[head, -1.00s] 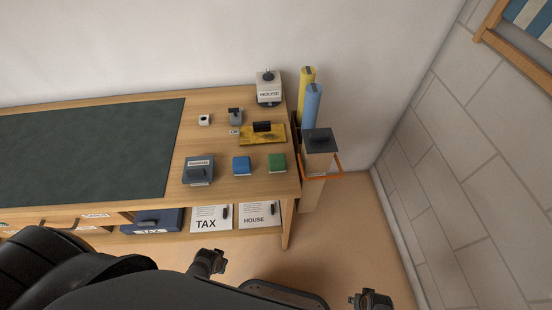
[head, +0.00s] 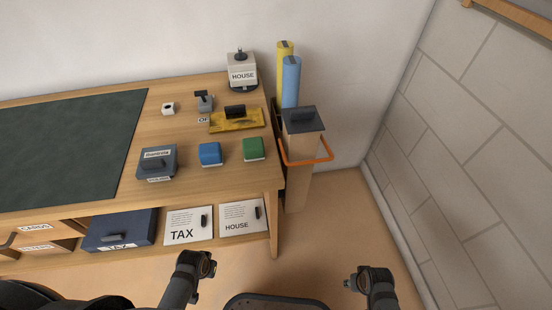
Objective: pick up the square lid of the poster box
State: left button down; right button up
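The poster box (head: 298,178) is a tall, narrow tan box standing on the floor against the right end of the desk. Its square dark grey lid (head: 315,125) lies on top and has a black block-shaped handle (head: 303,115). An orange band (head: 318,160) loops out around the box below the lid. My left gripper (head: 195,264) is low in the view, in front of the desk and apart from the lid. My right gripper (head: 362,280) is low and to the right of the box, also apart from the lid. The finger openings are too unclear to judge.
A blue tube (head: 291,80) and a yellow tube (head: 284,52) stand just behind the box. The desk (head: 195,185) on its left holds small boxes and a yellow plate (head: 228,122). A block wall (head: 450,150) rises at the right. The floor (head: 340,220) between is clear.

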aim_at(301, 120)
jog(key=k+j, duration=0.1)
jog(key=j, duration=0.25)
jog(key=k+j, duration=0.1)
jog(key=j, duration=0.25)
jog(key=k+j+z, duration=0.1)
jog(key=j, duration=0.25)
jog(key=k+j, duration=0.1)
jog(key=j, duration=0.25)
